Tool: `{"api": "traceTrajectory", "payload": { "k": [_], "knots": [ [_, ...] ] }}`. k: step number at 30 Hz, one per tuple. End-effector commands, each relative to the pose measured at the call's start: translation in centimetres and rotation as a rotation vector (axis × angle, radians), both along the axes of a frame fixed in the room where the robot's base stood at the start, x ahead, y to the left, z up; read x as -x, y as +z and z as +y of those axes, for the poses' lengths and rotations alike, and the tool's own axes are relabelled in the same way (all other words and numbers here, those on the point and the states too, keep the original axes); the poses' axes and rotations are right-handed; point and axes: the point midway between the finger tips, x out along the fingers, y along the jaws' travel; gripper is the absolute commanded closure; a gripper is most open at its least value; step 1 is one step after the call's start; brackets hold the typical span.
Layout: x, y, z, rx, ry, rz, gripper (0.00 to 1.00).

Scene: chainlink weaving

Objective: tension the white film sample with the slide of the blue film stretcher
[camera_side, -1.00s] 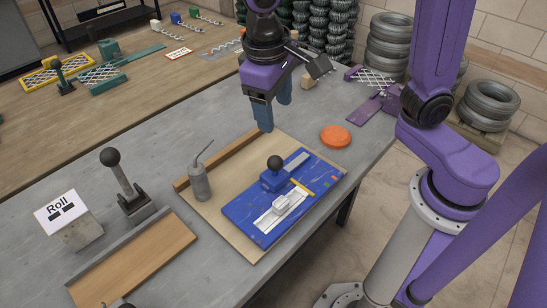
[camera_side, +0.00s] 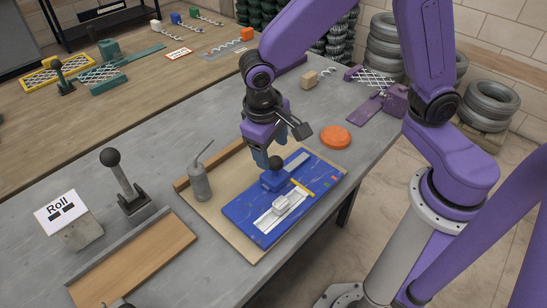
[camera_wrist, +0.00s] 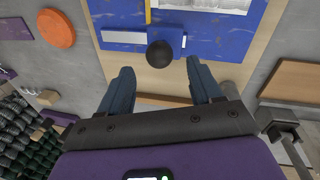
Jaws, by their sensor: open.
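The blue film stretcher (camera_side: 252,217) lies on a tan board on the grey table. Its blue slide (camera_side: 271,182) carries a black ball knob (camera_side: 275,162). The white film sample (camera_side: 272,219) lies flat along the near part of the stretcher, with a small pale block on it. My gripper (camera_side: 262,160) is above the slide, just behind the knob. In the wrist view, my gripper (camera_wrist: 160,80) shows two blue-grey fingers spread apart and empty, with the knob (camera_wrist: 160,54) beyond their tips, between them in the picture. I cannot tell whether a finger touches the slide.
A grey bottle with a bent spout (camera_side: 200,183) stands left of the stretcher. A wooden strip (camera_side: 215,165) runs along the board's back edge. An orange disc (camera_side: 335,137) lies to the right. A black-knobbed lever (camera_side: 125,185) and a "Roll" sign (camera_side: 65,212) stand at left.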

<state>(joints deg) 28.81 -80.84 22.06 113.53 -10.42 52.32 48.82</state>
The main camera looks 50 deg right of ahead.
Motion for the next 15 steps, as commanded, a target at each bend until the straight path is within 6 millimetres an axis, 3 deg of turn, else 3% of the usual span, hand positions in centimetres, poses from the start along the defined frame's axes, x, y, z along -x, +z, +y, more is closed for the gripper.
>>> {"api": "traceTrajectory", "payload": {
  "k": [6,15],
  "knots": [
    [-0.1,-3.2,-0.7,0.002,-0.001,0.003,0.36],
    [-0.1,-4.5,-0.9,0.0,0.001,0.0,0.36]
  ]
}}
